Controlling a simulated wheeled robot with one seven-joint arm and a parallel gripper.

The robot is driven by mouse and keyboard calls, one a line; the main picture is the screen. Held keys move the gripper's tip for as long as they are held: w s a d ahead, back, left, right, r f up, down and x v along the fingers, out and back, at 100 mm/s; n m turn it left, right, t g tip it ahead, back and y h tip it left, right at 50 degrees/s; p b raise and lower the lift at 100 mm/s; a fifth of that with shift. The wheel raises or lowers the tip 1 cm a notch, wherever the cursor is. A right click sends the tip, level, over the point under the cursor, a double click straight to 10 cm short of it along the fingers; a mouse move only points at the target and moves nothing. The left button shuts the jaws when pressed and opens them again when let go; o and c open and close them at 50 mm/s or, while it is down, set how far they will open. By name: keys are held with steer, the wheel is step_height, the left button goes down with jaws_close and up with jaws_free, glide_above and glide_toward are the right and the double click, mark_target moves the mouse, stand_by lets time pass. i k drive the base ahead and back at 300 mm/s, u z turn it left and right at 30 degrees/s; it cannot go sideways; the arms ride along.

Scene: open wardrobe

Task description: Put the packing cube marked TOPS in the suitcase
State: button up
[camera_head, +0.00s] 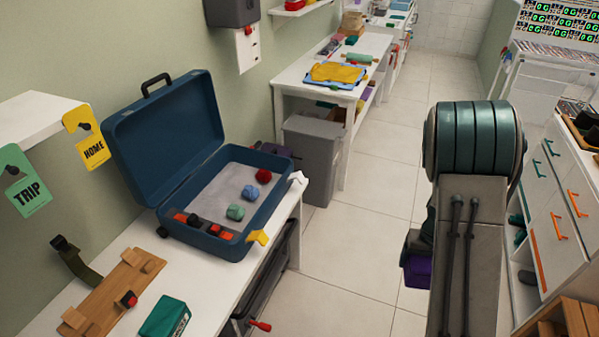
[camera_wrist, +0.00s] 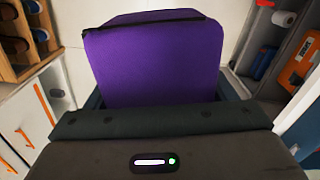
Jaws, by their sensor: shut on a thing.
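A purple packing cube (camera_wrist: 155,60) fills the middle of the wrist view, with a dark edge along its top. My gripper (camera_wrist: 155,118) is shut on it. In the head view the purple cube (camera_head: 417,272) hangs below my gripper (camera_head: 418,245), left of my arm and over the floor, mostly hidden. No marking shows on its visible faces, so I cannot tell whether it reads TOPS. The blue suitcase (camera_head: 262,222) stands open on the white bench at left, lid tilted back. Inside lie a red, a blue and a green roll, plus dark and orange-red items at its near edge.
A yellow tag (camera_head: 258,237) sits at the suitcase's near right corner. A green box (camera_head: 165,317) and a wooden board (camera_head: 108,290) lie on the bench. A grey bin (camera_head: 310,150) stands behind. White drawers (camera_head: 557,230) are at right. The floor between is clear.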

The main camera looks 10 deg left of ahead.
mark_target(223, 191)
steer(key=z, duration=0.2)
steer(key=i, duration=1.3)
steer(key=u, duration=0.55)
steer(key=i, duration=0.85)
steer(key=u, duration=1.35)
steer(key=i, duration=0.5)
steer(key=u, duration=0.55)
